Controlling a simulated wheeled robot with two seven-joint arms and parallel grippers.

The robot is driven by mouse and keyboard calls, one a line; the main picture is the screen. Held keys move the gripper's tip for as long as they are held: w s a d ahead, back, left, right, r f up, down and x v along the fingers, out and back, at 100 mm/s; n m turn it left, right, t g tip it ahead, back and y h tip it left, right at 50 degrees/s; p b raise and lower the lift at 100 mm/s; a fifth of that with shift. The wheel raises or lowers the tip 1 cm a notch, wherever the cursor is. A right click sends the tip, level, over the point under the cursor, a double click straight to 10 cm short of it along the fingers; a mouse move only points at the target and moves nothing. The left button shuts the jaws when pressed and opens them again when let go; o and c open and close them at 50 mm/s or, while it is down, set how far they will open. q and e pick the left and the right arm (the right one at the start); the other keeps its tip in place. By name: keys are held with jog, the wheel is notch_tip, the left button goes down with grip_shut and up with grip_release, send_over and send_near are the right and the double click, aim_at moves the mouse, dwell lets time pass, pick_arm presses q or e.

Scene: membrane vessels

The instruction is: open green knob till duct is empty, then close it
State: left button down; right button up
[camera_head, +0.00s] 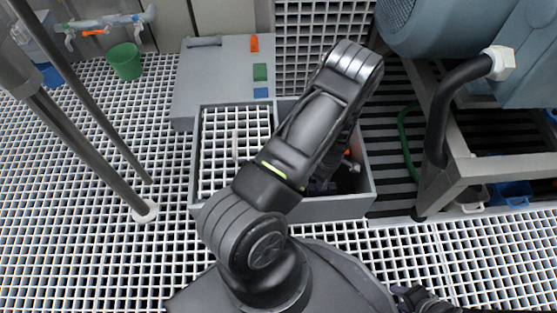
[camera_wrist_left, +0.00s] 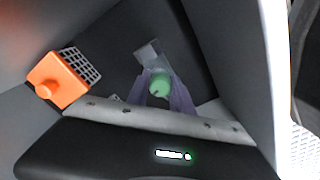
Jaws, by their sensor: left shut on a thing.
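The green knob (camera_wrist_left: 159,85) shows in the left wrist view, inside a dark, grey-walled space. My left gripper (camera_wrist_left: 161,92) is shut on it, with one finger on each side. In the head view my left arm reaches down into the open grey box (camera_head: 335,208), and the arm hides the knob and most of that gripper. My right gripper (camera_head: 424,298) is at the bottom edge of the head view, away from the box, and its jaws are unclear. I cannot make out the duct or any liquid in it.
An orange part (camera_wrist_left: 57,80) beside a small grating is left of the knob. A grey cabinet (camera_head: 212,75) with orange, green and blue blocks adjoins the box. A large blue machine (camera_head: 440,30) stands at the right. A green bucket (camera_head: 125,62) stands on the open grating floor.

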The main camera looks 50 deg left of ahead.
pick_arm(q)
jog(key=m, duration=0.4)
jog(key=c, duration=1.1)
grip_release()
jog(key=shift+r, duration=0.25)
notch_tip(320, 180, up, 6)
jog(key=p, duration=0.3)
jog(key=shift+r, duration=0.65)
